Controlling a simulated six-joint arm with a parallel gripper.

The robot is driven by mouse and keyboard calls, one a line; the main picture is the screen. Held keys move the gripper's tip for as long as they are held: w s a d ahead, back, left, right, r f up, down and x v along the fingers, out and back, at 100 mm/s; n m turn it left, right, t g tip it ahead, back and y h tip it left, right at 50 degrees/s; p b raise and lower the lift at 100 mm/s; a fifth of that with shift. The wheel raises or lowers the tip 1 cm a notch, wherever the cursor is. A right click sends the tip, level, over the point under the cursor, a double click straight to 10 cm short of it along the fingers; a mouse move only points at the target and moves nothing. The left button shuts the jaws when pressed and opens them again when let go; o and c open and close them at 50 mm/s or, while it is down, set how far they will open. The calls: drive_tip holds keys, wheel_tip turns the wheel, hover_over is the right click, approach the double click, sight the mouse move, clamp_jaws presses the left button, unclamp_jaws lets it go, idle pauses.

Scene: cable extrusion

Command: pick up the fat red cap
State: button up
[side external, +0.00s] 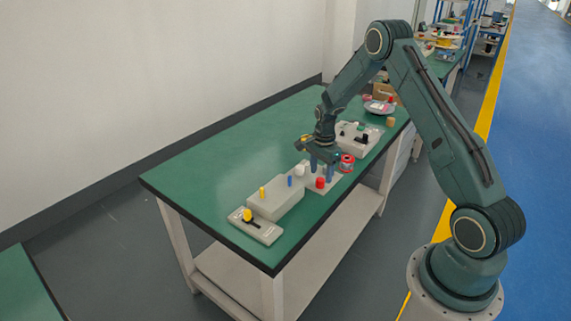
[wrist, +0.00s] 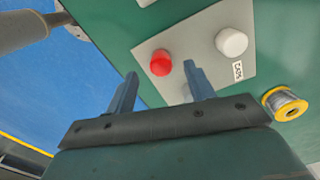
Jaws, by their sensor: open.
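The fat red cap (wrist: 161,62) stands on a light grey plate (wrist: 205,30) in the wrist view. It also shows in the side view (side external: 320,183), near the front edge of the green table. My gripper (wrist: 160,75) is open, with its two blue fingers apart and nothing between them. In the wrist view the cap appears just beyond the fingertips, closer to the right finger. In the side view my gripper (side external: 322,170) is above the plate, close to the cap. I cannot tell the exact height gap.
A white cap (wrist: 231,42) shares the plate, beside a small label. A spool with yellow rims (wrist: 284,103) is at the right. A grey block (side external: 275,198) with yellow and blue pegs and a yellow-knobbed box (side external: 257,226) stand left. Another grey box (side external: 355,138) stands behind.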

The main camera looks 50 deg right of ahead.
sight(321, 179)
drive_tip(key=shift+f, duration=1.8)
drive_tip(key=c, duration=1)
drive_tip(key=shift+c, duration=0.2)
drive_tip(key=shift+r, duration=0.15)
wheel_tip(321, 179, up, 20)
